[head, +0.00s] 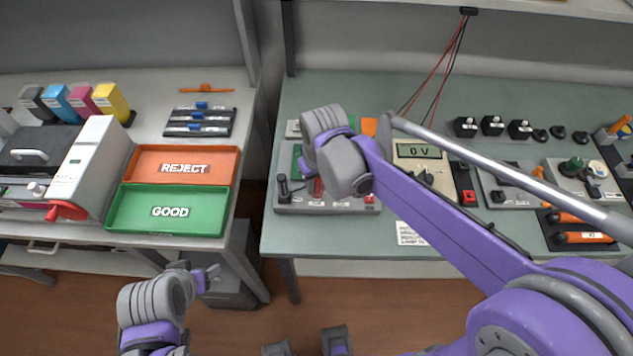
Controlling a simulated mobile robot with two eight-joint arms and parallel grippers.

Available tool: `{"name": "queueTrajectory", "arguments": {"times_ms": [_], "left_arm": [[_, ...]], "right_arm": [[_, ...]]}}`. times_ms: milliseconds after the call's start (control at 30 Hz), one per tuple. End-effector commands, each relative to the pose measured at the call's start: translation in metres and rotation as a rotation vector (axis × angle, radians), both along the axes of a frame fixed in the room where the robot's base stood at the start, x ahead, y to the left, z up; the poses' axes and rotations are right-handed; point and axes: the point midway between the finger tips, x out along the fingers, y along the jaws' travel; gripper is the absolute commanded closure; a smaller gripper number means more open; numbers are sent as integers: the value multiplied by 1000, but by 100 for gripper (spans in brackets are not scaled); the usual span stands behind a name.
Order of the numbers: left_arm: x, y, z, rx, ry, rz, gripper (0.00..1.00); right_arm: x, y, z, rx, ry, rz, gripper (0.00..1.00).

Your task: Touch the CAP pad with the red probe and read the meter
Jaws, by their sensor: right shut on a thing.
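The meter (419,152) stands on the green bench and its display reads "0 V". A grey test fixture (342,206) lies to its left, partly covered by my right arm. A red piece that looks like the red probe (318,187) shows just under my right gripper (312,172), which is shut on it above the fixture. The fingertips are mostly hidden by the wrist. A black probe (284,187) stands upright at the fixture's left. I cannot make out the CAP pad or whether the probe touches anything. My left gripper (212,275) is low, in front of the left table, empty.
Red and black leads (440,68) hang from the shelf behind the meter. Left are the REJECT tray (183,150), GOOD tray (118,214), a printer (90,160) and coloured cartridges (110,101). Black knobbed parts (492,125) stand right. A gap separates the tables.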

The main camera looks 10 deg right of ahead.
Motion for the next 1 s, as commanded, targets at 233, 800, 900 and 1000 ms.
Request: {"name": "queueTrajectory", "arguments": {"times_ms": [233, 800, 900, 1000], "left_arm": [[5, 0, 15, 0, -9, 0, 29], [19, 0, 51, 0, -37, 0, 29], [21, 0, 55, 0, -40, 0, 29], [21, 0, 55, 0, -40, 0, 29]], "right_arm": [[0, 0, 18, 0, -1, 0, 100], [1, 0, 65, 0, -2, 0, 100], [1, 0, 70, 0, -2, 0, 100], [0, 0, 71, 0, -1, 0, 100]]}}
